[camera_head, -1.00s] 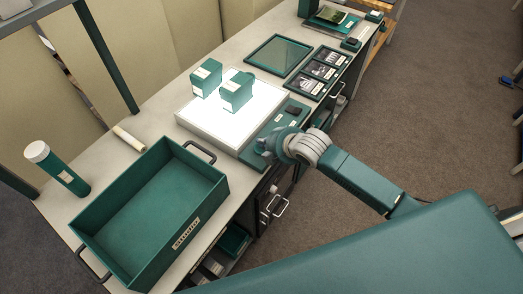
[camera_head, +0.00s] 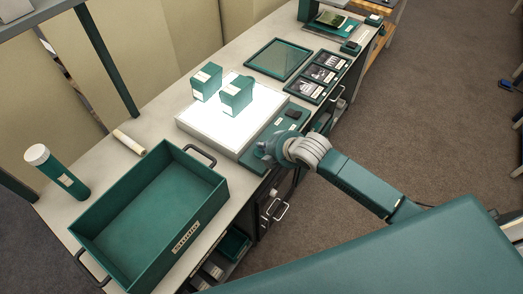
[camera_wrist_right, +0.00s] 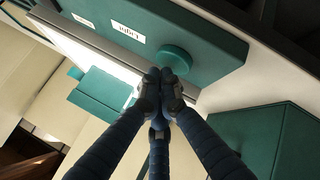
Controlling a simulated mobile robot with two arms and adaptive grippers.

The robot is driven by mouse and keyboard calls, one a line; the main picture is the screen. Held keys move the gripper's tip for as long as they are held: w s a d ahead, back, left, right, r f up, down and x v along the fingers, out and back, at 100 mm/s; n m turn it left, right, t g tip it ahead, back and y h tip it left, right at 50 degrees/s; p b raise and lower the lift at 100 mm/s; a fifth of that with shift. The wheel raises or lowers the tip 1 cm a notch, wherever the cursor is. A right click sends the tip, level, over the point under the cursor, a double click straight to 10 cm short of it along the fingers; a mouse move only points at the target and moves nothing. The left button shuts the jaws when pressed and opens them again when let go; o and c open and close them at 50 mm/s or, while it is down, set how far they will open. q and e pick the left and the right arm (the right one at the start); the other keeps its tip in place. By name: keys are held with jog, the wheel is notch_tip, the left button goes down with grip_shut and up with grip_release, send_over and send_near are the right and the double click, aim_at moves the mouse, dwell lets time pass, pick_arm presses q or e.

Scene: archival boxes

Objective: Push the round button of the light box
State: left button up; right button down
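The light box (camera_head: 222,135) has a bright white top and stands on the bench, with a green control strip (camera_head: 285,130) along its front side. In the right wrist view, the round green button (camera_wrist_right: 175,58) stands out from the strip (camera_wrist_right: 213,45) beside a label reading "light". In the head view my right gripper hides the button. My right gripper (camera_head: 264,151) is at the strip's near end. In the wrist view its fingertips (camera_wrist_right: 162,82) are together and empty, right at the button's edge; I cannot tell whether they touch it. My left gripper is not in view.
Two green boxes (camera_head: 206,82) (camera_head: 237,96) stand on the lit top. A dark piece (camera_head: 293,114) sits on the strip. A large open green box (camera_head: 150,215) stands near left of the light box. A tube (camera_head: 57,172), a frame (camera_head: 279,60) and photo trays (camera_head: 318,74) occupy the bench.

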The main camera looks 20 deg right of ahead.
dwell(0.4)
jog(key=shift+f, duration=0.45)
jog(key=shift+r+p, duration=0.4)
jog(key=shift+p, duration=0.25)
notch_tip(320, 180, up, 6)
jog(key=p, duration=0.6)
jog(key=shift+r+p, duration=0.1)
jog(key=shift+p, duration=0.3)
jog(key=shift+s, duration=0.1)
